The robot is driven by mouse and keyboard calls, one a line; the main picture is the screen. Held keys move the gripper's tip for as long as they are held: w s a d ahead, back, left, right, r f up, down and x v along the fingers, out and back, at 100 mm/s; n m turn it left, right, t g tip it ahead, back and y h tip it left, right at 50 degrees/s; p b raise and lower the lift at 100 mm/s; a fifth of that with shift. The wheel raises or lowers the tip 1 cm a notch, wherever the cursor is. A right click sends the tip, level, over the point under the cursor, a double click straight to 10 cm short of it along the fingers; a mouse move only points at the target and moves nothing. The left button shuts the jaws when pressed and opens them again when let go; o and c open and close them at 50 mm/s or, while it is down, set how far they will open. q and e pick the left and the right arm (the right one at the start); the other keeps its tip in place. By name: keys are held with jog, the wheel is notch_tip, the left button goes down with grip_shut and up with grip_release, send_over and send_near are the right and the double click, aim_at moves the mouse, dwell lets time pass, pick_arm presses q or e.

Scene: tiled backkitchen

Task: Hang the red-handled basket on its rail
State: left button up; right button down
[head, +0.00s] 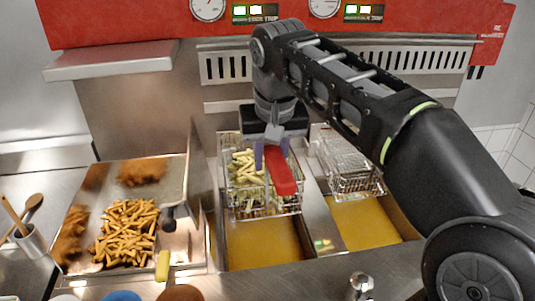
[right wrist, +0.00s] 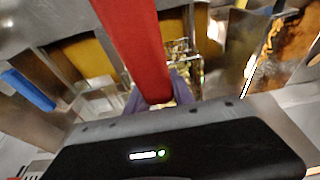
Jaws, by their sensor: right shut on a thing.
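The wire basket (head: 262,207) holds pale fries and is over the left oil vat (head: 262,245). Its red handle (head: 282,172) points toward the front. My right gripper (head: 271,152) is shut on the handle. In the right wrist view the red handle (right wrist: 133,45) runs between its purple fingers (right wrist: 160,92), with some basket wire beyond. A slotted metal strip (head: 225,66) crosses the back panel behind the baskets; I cannot tell if it is the rail or whether the basket touches it. My left gripper is not in view.
A second wire basket (head: 348,172) is over the right oil vat (head: 372,224). A metal tray (head: 172,178) with golden fries and browned food stands at left. A cup of utensils (head: 32,241) is at far left. A red control panel (head: 275,18) spans the back.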

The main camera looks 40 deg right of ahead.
jog(key=shift+s, duration=0.15)
jog(key=shift+d, duration=0.15)
dwell(0.4)
jog(key=w+d+p, duration=0.5)
jog(key=w+p, duration=0.1)
jog(key=w, duration=0.4)
jog(key=shift+w+d, duration=0.3)
jog(key=shift+d, duration=0.05)
jog(key=shift+f, duration=0.2)
dwell(0.3)
